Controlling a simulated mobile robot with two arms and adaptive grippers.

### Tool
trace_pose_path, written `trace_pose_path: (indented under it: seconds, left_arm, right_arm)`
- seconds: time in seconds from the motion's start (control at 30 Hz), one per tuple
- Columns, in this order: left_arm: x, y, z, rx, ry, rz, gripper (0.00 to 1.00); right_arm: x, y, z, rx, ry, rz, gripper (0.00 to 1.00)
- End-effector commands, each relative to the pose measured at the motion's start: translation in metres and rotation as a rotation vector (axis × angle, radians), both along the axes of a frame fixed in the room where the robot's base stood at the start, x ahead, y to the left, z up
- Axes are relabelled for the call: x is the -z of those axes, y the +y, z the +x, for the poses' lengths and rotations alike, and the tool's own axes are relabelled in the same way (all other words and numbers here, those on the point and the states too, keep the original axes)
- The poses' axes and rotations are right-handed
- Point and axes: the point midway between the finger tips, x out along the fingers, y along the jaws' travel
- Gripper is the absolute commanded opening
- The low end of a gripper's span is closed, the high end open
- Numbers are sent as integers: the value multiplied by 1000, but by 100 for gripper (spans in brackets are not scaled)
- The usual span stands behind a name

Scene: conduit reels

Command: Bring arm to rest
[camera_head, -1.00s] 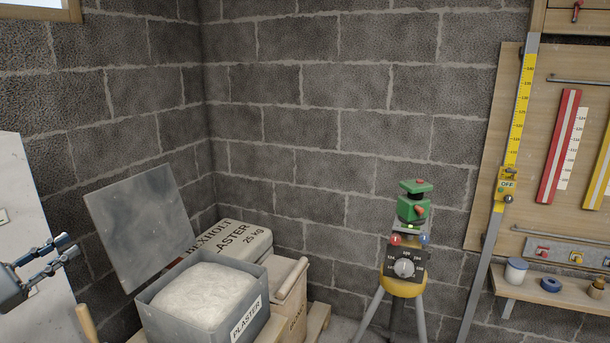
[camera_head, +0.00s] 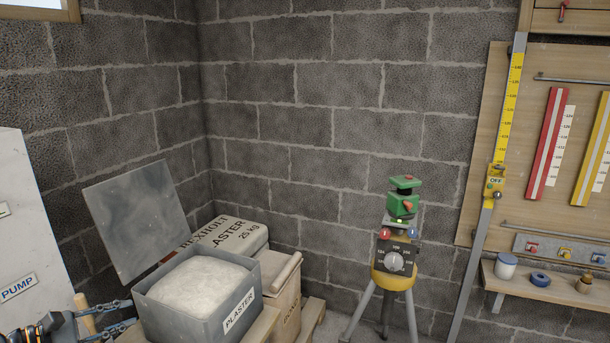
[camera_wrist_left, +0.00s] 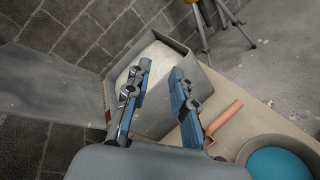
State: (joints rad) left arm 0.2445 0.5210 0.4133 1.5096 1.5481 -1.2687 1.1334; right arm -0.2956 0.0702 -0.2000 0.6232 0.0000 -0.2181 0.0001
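My left gripper (camera_head: 122,316) shows at the lower left of the head view, just left of the open plaster bin (camera_head: 195,318). In the left wrist view its two fingers (camera_wrist_left: 160,85) stand apart with nothing between them. The bin (camera_wrist_left: 165,120) and its pale plaster lie beyond the fingers in that view. My right gripper is in neither view.
The bin's grey lid (camera_head: 130,222) stands raised behind it, with a plaster sack (camera_head: 228,236) alongside. A tripod instrument (camera_head: 395,262) stands to the right. A bucket with blue contents (camera_wrist_left: 280,163) is at the wrist view's lower right. A white PUMP cabinet (camera_head: 25,230) is at left.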

Motion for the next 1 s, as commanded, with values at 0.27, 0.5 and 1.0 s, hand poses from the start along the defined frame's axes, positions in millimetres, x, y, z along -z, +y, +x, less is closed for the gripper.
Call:
trace_pose_path:
  seconds: [0.27,0.5,1.0]
  left_arm:
    - [146,-99,-90,337,42,631,24]
    - [213,-159,-204,753,-52,1179,24]
    - [195,-181,-303,1112,-171,1608,24]
  right_arm:
    - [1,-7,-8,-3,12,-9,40]
    - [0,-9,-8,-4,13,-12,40]
    - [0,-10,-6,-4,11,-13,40]
